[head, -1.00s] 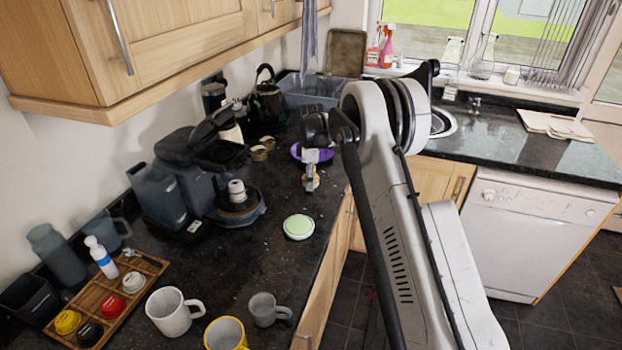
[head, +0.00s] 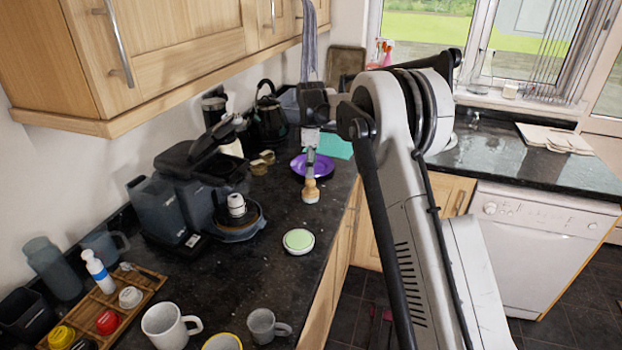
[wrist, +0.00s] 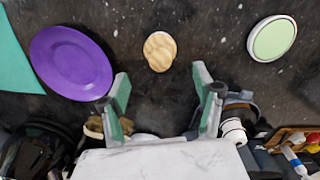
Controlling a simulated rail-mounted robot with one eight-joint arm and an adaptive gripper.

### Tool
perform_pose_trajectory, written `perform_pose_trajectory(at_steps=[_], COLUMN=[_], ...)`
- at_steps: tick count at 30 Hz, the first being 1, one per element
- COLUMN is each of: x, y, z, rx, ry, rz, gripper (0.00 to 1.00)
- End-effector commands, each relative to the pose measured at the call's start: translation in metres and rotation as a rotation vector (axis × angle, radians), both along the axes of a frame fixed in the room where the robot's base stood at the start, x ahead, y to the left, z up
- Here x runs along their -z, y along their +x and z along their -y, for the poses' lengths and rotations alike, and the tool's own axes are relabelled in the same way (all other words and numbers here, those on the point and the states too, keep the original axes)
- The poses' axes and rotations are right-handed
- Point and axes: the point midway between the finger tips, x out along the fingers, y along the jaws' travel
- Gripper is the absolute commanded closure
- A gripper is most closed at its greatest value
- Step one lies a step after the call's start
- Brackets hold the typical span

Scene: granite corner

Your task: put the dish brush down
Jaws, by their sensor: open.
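The dish brush (head: 311,192) has a pale wooden top and stands on the dark counter in the head view, to the front of the purple plate. In the wrist view the brush (wrist: 160,51) shows from above as a round wooden shape, beyond the fingertips and apart from them. My gripper (head: 310,160) is above the brush, pointing down. In the wrist view its fingers (wrist: 161,85) are spread with nothing between them.
A purple plate (wrist: 71,63) and a teal item (head: 335,146) lie behind the brush. A green-topped round dish (head: 298,241) is nearer. A coffee machine (head: 190,185) stands left, mugs (head: 168,326) in front. Bare counter surrounds the brush.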

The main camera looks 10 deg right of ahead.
Motion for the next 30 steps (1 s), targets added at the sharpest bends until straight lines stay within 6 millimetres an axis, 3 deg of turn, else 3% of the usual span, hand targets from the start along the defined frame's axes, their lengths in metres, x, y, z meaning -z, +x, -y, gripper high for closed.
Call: perform_pose_trajectory(at_steps=[7, 11, 21, 30], x=[-0.021, -0.047, -0.127, -0.175], y=[-0.005, -0.021, -0.096, -0.178], z=[0.0, 0.0, -0.001, -0.001], rx=[0.016, 0.07, 0.291, 0.487], ry=[0.0, 0.001, 0.021, 0.06], rz=[0.009, 0.035, 0.143, 0.237], gripper=[0.37, 0.37, 0.37, 0.37])
